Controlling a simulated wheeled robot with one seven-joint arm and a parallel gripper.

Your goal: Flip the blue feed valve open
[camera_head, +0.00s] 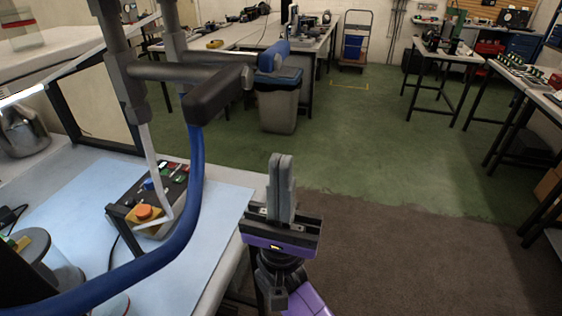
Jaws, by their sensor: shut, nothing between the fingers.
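A short blue handle with a rounded grey end (276,54) shows at the upper middle, by the end of a dark grey pipe; I take it to be the blue feed valve. I cannot tell its exact position from this angle. A black fitting (213,95) sits below and left of it, with a thick blue hose (187,210) hanging from it. My gripper (281,158) is to the right of the bench edge, below the blue handle in the picture and apart from it. Its grey fingers point up and are shut together, with nothing between them.
A control box with an orange button (144,211) stands on the light blue mat (222,205) at left. A thin white bar (152,165) hangs above it. A grey bin (280,105) stands behind on the green floor. Floor to the right of my gripper is clear.

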